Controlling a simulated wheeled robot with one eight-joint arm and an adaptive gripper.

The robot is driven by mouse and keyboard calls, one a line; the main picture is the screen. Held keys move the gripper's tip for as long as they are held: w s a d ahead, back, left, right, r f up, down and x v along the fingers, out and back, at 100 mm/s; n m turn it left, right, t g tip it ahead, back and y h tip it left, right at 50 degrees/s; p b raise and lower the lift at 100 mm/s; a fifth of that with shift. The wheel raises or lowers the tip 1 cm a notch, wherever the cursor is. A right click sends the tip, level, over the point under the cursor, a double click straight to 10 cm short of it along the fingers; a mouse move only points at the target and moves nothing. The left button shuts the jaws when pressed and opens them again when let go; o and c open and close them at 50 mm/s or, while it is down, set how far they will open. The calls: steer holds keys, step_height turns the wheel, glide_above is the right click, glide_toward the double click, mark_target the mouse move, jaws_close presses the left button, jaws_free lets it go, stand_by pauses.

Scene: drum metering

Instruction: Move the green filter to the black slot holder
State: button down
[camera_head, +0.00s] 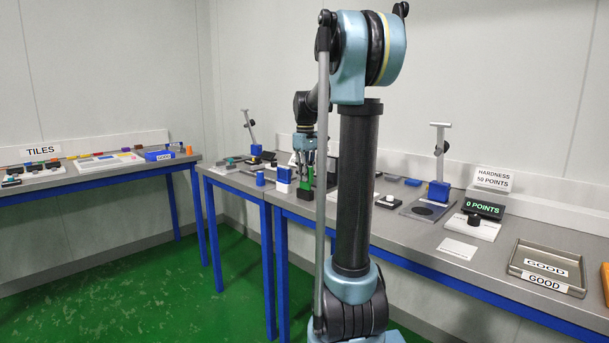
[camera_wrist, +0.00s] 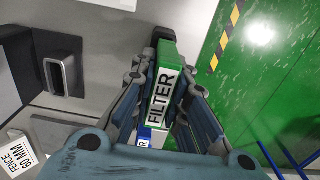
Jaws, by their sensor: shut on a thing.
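The green filter (camera_wrist: 172,60), a block with a white FILTER label, is between the fingers of my gripper (camera_wrist: 168,105) in the wrist view. My gripper is shut on it. In the head view my gripper (camera_head: 305,158) is over the far table, with the green filter (camera_head: 304,184) below it, beside a blue block (camera_head: 284,175). A black piece (camera_wrist: 163,33) shows at the filter's far end in the wrist view; I cannot tell whether it is the black slot holder or whether they touch.
A blue labelled block (camera_wrist: 145,135) shows below the filter in the wrist view. A black fixture with a metal handle (camera_wrist: 62,75) and a FENCE 60 MM block (camera_wrist: 15,155) are to the left. The table edge and green floor (camera_wrist: 280,75) are to the right.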

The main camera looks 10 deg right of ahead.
steer(key=shift+f, duration=1.45)
steer(key=c, duration=1.5)
jaws_free()
step_height(320, 180, up, 12)
steer(key=shift+f, duration=0.1)
